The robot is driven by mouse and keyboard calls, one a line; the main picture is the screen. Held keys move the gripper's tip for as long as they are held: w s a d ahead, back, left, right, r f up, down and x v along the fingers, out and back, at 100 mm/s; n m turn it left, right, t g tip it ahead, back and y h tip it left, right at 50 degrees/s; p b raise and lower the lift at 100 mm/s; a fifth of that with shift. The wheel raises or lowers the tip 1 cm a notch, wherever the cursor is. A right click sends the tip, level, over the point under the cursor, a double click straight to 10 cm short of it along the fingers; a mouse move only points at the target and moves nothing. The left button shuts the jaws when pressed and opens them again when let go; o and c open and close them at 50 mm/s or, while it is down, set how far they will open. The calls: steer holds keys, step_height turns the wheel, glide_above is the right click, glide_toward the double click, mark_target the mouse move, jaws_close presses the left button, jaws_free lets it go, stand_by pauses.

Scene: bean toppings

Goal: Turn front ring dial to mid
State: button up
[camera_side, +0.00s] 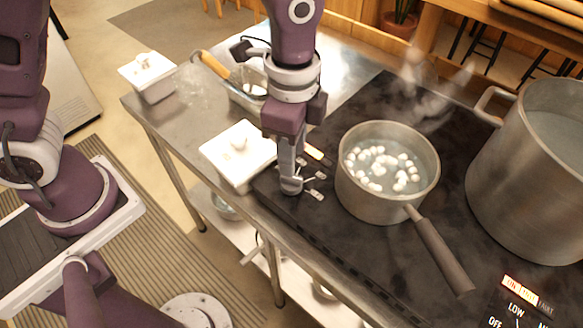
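My gripper (291,187) points straight down at the left edge of the dark stovetop (330,238), between a white lidded box and the pot. Small metal pieces (317,184) show just right of its fingertips; I cannot tell whether they are dial parts or something else. My fingers are seen edge-on, so their opening and any contact are unclear. At the lower right corner, a dark panel (506,314) carries the words LOW and OFF and a lit strip, and is cut off by the frame. No dial pointer can be made out clearly.
A saucepan (354,199) with white beans in liquid stands close right of my gripper, its handle (441,252) pointing to the lower right. A large steel pot (520,200) stands at the right.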

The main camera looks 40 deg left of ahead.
mark_target(292, 182)
step_height(292, 182, down, 6)
steer(key=shift+r, duration=0.25)
jaws_close()
steer(key=n, duration=0.4)
steer(key=shift+n, duration=2.6)
